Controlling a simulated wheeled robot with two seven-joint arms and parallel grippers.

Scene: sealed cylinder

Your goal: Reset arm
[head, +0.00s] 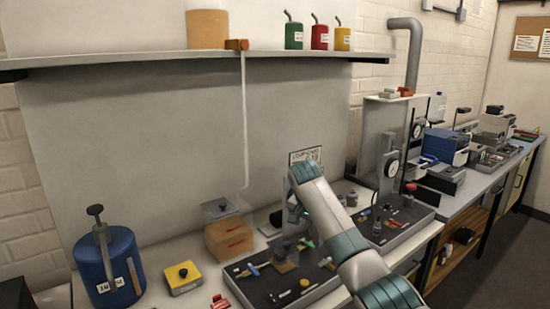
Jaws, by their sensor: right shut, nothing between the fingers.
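My right arm reaches in from the bottom right, a white and teal arm bent over the bench. Its wrist is at the middle of the view, and my right gripper (290,222) hangs below it, above the black tool tray (262,291). The gripper is small and partly hidden by the wrist, shut with nothing held. My left gripper is out of view.
A blue cylinder (106,268) stands at the left, with a yellow box (182,278) and a brown box (229,238) beside it. A second tray (410,222) lies right of my arm. A shelf (130,59) with bottles runs above the bench.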

